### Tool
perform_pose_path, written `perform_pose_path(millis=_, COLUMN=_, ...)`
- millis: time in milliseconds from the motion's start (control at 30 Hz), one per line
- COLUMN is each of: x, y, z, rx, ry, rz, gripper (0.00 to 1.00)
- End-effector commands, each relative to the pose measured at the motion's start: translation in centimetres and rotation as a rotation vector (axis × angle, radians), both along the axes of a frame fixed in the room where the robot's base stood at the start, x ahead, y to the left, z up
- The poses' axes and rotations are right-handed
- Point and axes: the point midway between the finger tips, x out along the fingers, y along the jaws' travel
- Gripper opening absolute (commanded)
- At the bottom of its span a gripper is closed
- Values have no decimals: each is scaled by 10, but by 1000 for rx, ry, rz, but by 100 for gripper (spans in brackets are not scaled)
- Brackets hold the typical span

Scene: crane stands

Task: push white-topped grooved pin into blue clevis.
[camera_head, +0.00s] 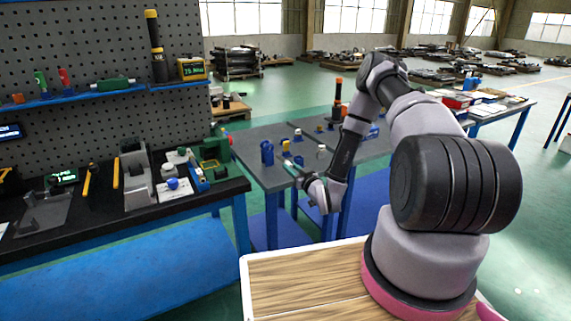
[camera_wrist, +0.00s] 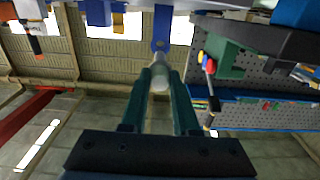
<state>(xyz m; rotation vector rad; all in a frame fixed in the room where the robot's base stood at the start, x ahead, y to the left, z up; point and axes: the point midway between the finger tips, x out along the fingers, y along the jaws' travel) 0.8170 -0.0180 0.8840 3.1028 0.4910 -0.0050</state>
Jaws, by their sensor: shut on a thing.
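My gripper (camera_wrist: 160,82) is shut on a pale, white-topped pin (camera_wrist: 160,77) held between its two green fingertips in the wrist view. The blue clevis (camera_wrist: 161,28) lies straight beyond the pin, with a small round hole lined up close to the pin's far end. I cannot tell whether the pin touches the clevis or has entered it; the pin's grooves do not show. In the head view my gripper (camera_head: 289,164) is low over the grey table, pointing left toward an upright blue piece (camera_head: 267,153) that looks like the clevis. The pin is too small to make out there.
The grey table (camera_head: 255,139) also bears several small blue and white-topped parts, including a white-topped one (camera_head: 321,151) right of my gripper, and an orange-black tool (camera_head: 337,100) behind. A black bench (camera_head: 110,213) with a green fixture (camera_head: 215,156) stands at left.

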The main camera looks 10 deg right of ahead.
Motion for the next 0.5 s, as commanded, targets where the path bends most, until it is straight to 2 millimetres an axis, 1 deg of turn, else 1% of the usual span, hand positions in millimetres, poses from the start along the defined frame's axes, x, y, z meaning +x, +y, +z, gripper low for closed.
perform_pose_path(millis=433, x=-1, y=-1, z=0, rx=3, ry=-4, rz=-1, gripper=0)
perform_pose_path(millis=500, x=3, y=1, z=0, rx=2, ry=-6, rz=1, gripper=0)
